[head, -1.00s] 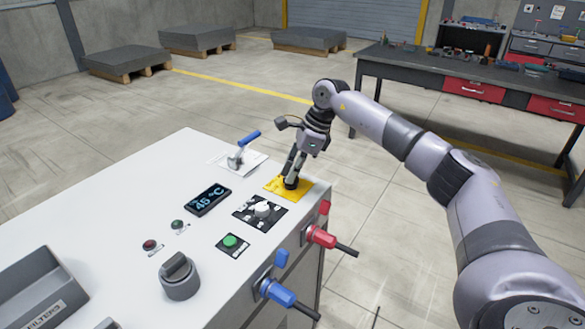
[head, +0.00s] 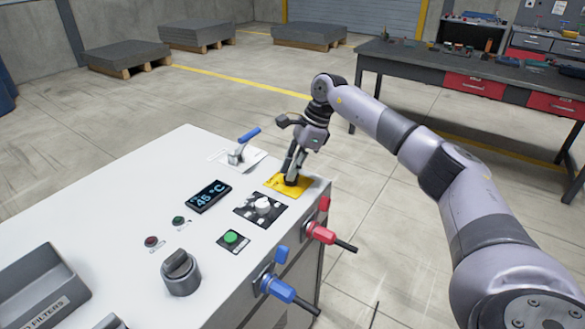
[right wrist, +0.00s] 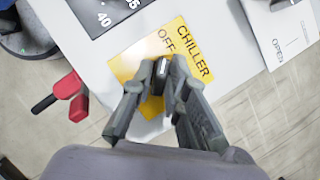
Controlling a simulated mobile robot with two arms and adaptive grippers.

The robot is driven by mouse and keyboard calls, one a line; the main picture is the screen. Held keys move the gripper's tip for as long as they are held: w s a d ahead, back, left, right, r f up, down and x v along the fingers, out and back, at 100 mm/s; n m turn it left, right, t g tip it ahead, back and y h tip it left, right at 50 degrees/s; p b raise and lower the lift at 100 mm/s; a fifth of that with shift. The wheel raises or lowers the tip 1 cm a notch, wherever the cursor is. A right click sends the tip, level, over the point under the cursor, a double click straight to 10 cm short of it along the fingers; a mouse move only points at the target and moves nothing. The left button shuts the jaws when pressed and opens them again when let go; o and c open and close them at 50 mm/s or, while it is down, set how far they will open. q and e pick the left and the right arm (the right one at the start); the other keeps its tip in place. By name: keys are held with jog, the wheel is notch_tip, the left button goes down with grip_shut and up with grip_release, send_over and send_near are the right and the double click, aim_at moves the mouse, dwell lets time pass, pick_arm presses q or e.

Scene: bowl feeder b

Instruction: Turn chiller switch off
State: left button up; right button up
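The chiller switch (right wrist: 160,69) is a small dark knob on a yellow plate (right wrist: 130,64) marked "CHILLER" and "OFF" in the right wrist view. In the head view the yellow plate (head: 275,181) lies at the far right corner of the white panel top. My right gripper (head: 290,180) reaches down onto it, hiding most of the switch. In the right wrist view the fingertips of my right gripper (right wrist: 162,70) are close together, one on each side of the knob, and appear to grip it. My left gripper is not in view.
Near the plate are a white rotary knob (head: 262,206), a temperature display (head: 208,197) reading 45 °C and a blue-handled lever (head: 248,136). Red (head: 320,234) and blue (head: 277,290) valve handles stick out from the cabinet's side. A workbench (head: 450,73) stands behind.

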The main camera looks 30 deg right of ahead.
jog(key=o, duration=0.3)
jog(key=shift+a+f, duration=0.15)
jog(key=shift+f, duration=0.05)
jog(key=shift+w, duration=0.1)
jog(key=shift+r, duration=0.2)
jog(key=v, duration=1.1)
jog(key=shift+d+r, duration=0.25)
jog(key=shift+d, duration=0.1)
jog(key=shift+f, duration=0.1)
